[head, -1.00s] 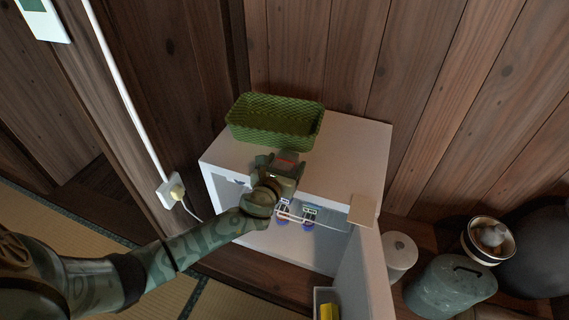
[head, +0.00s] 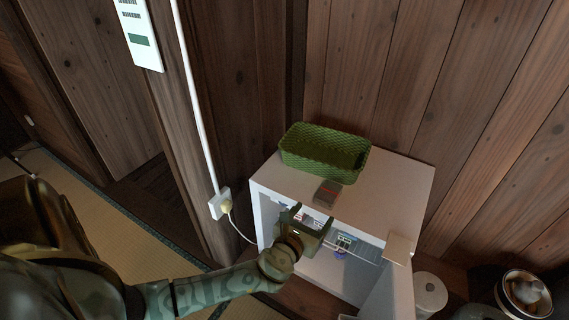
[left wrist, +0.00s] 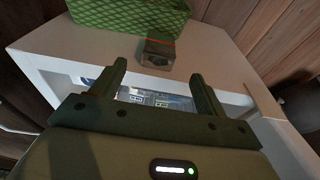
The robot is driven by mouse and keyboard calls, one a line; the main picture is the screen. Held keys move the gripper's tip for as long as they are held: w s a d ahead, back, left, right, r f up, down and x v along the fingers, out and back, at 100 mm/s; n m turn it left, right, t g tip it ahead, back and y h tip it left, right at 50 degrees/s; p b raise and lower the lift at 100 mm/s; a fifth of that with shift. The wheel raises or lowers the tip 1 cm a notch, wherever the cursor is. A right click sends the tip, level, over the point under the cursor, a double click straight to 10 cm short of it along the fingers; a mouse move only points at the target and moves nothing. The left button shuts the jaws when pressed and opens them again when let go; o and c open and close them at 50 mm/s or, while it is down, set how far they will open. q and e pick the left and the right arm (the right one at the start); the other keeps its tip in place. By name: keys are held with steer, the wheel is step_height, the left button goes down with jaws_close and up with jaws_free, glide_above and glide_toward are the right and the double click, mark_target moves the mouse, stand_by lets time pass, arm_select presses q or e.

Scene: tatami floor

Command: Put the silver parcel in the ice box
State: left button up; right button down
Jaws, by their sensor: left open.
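A small grey parcel with a red stripe (head: 327,192), seemingly the silver parcel, lies on top of the white fridge (head: 385,200) near its front edge. It also shows in the left wrist view (left wrist: 158,54), beyond my fingertips. My left gripper (head: 309,213) is open and empty, in front of the fridge's upper front and short of the parcel. The fridge stands open, its door (head: 392,290) swung out at the right. Items with blue and white labels (head: 345,242) show inside, high up. The ice box itself is not clear, partly hidden by my gripper. My right gripper is out of view.
A green woven basket (head: 325,152) stands behind the parcel on the fridge top. The fridge top is free to the right. A wall outlet with a plug (head: 222,205) is at the left.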

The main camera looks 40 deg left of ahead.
arm_select(q)
steer(key=s+a+f+n+g, duration=0.1)
steer(key=s+f+n+g, duration=0.5)
steer(key=s+f, duration=0.55)
steer(key=s+f+n+g, duration=0.2)
steer(key=s+f+n, duration=0.2)
steer(key=s, duration=0.5)
steer(key=s+d+f+n+g, duration=0.1)
steer(key=s+f+n, duration=0.4)
steer(key=s, duration=0.5)
steer(key=s+f+n+g+h, duration=0.1)
steer(key=s+f+n+g, duration=0.3)
steer(key=s, duration=0.5)
steer(key=shift+s+d+f+n, duration=0.25)
steer(key=shift+f+n, duration=0.25)
steer(key=shift+n, duration=0.4)
steer(key=shift+o, duration=0.5)
steer(key=s+d+n+g+h, duration=0.1)
steer(key=s+n, duration=0.4)
steer(key=s, duration=0.7)
steer(key=shift+s+d+f+n+g, duration=0.2)
steer(key=shift+d+f+n+g, duration=0.25)
steer(key=shift+g, duration=0.65)
steer(key=shift+d, duration=0.1)
